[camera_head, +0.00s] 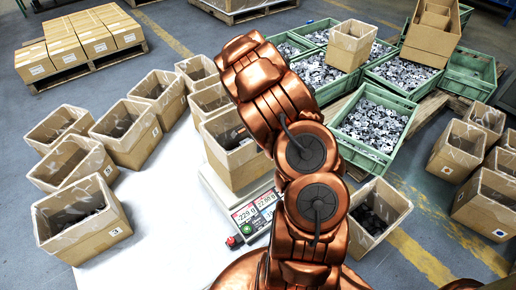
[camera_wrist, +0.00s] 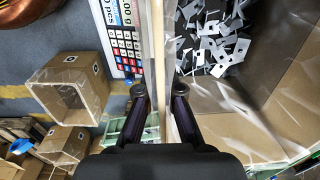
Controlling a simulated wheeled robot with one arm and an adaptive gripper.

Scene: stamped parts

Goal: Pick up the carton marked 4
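A carton (camera_head: 226,161) is at the scale in the head view, its mark too small to read. My gripper (camera_wrist: 160,92) shows in the wrist view, its two fingers close together on either side of a carton wall (camera_wrist: 157,45). They appear shut on that wall, one finger inside and one outside. Grey stamped parts (camera_wrist: 215,45) lie in this carton. In the head view my gripper is hidden behind my arm. I cannot make out a 4 on any carton. A carton at the left front (camera_head: 84,228) seems to bear a 3.
The scale (camera_head: 255,214) stands on a white table (camera_head: 160,230). Several open cartons (camera_head: 130,135) crowd to the left and behind. Another carton (camera_head: 375,218) stands right of my arm, with more at the right edge. Green crates of parts (camera_head: 372,128) stand behind on pallets.

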